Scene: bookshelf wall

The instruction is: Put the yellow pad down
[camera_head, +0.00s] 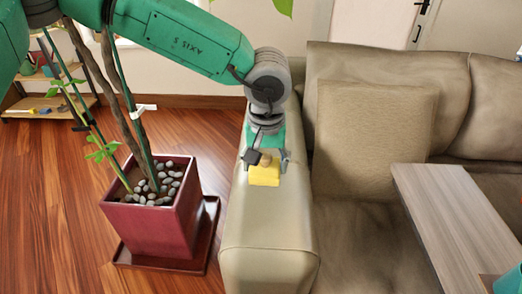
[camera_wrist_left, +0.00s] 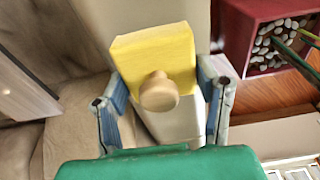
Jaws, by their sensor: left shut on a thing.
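The yellow pad (camera_head: 265,176) is a small block with a round tan knob on it. My left gripper (camera_head: 266,160) is shut on the yellow pad, over the top of the beige sofa armrest (camera_head: 266,225). In the left wrist view, the pad (camera_wrist_left: 150,50) sits between the two fingers, with its knob (camera_wrist_left: 158,92) facing the camera. I cannot tell whether the pad's underside touches the armrest.
A potted plant in a dark red square pot (camera_head: 155,225) stands left of the armrest. The sofa seat and a cushion (camera_head: 372,140) are to the right. A wooden-topped table (camera_head: 455,215) is at the right. The front of the armrest is clear.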

